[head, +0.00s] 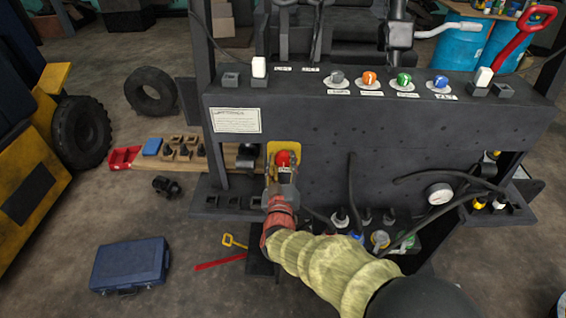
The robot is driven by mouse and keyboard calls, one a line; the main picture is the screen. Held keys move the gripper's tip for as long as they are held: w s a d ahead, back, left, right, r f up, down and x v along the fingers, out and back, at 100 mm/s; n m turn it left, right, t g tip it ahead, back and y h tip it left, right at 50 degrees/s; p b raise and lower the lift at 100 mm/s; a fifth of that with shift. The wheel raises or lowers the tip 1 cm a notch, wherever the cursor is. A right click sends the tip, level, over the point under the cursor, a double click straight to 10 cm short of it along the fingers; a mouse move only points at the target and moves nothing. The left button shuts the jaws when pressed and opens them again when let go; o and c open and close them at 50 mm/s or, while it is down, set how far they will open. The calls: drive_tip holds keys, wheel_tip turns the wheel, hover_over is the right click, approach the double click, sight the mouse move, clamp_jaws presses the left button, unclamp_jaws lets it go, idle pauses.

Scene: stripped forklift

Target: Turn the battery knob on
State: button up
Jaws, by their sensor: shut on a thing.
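The red battery knob (282,157) sits on a yellow plate (271,150) on the left part of the dark front panel, below a white label. My gripper (284,172) reaches up to it from below and is shut on it. The top of the knob shows above my fingertips. Its lower part and part of the plate are hidden by my gripper. I cannot tell from this view which way the knob is turned.
The panel's top (300,90) carries grey, orange, green and blue knobs and white switches. Black hoses (352,195) and a gauge (439,193) are right of my gripper.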

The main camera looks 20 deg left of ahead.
drive_tip(key=shift+f+m+b, duration=0.1)
drive_tip(key=shift+m+b, duration=0.2)
drive_tip(key=m+b, duration=0.3)
drive_tip(key=shift+f+m, duration=0.1)
drive_tip(key=shift+m, duration=0.2)
drive_tip(key=m+b, duration=0.5)
drive_tip(key=shift+d, duration=0.1)
drive_tip(key=m+b, duration=0.4)
drive_tip(key=m, duration=0.1)
drive_tip(key=shift+d+m+b, duration=0.1)
drive_tip(key=shift+m+b, duration=0.85)
drive_tip(key=shift+m, duration=0.85)
drive_tip(key=o, duration=1.2)
drive_tip(key=shift+c, duration=0.2)
